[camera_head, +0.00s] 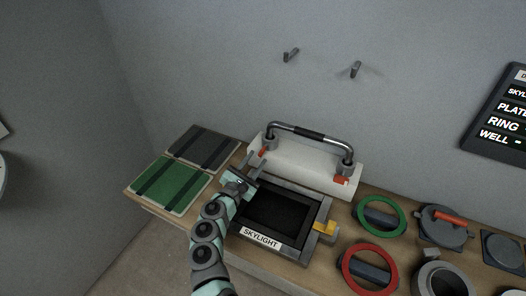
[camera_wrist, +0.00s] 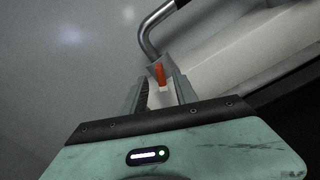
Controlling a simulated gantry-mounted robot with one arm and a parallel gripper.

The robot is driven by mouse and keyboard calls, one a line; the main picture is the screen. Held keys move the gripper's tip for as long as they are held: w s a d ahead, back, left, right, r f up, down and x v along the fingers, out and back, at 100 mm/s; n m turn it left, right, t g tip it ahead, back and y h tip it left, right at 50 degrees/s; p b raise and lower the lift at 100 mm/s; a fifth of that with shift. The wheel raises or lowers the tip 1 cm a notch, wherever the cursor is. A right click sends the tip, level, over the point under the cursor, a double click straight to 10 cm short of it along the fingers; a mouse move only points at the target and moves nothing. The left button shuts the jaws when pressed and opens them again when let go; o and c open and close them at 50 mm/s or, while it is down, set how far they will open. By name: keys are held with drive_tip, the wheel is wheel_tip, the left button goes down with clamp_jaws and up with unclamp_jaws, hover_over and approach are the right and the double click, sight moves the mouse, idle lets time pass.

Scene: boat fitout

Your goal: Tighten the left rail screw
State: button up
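The grab rail (camera_head: 310,133), a curved grey metal bar with a black middle, stands on a white block (camera_head: 304,163) at the back of the bench. The left rail screw (camera_head: 263,153) is a small red-orange tab at the foot of the left post. The right rail screw (camera_head: 341,180) is a similar red tab. My gripper (camera_head: 257,170) is close in front of the left post. In the wrist view, the left rail screw (camera_wrist: 160,74) shows upright between the two finger lines, near the tips. The fingers (camera_wrist: 158,88) are apart; I see no contact with the screw.
The skylight frame (camera_head: 317,222) with a yellow latch (camera_head: 325,228) lies right of my arm. Green (camera_head: 172,184) and grey (camera_head: 203,147) panels lie left. Green (camera_head: 381,216) and red (camera_head: 368,268) rings lie right. Two hooks (camera_head: 291,55) are on the wall.

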sight(261, 154)
drive_tip(key=b+x, duration=0.1)
drive_tip(key=x, duration=0.3)
drive_tip(key=shift+d+f+b, duration=0.1)
drive_tip(key=shift+f+b, duration=0.05)
drive_tip(key=shift+b, duration=0.25)
drive_tip(key=shift+w+d+b, duration=0.25)
drive_tip(key=shift+w+b, duration=0.1)
drive_tip(key=shift+w, duration=0.35)
drive_tip(key=shift+r, duration=0.2)
drive_tip(key=shift+c, duration=0.5)
clamp_jaws()
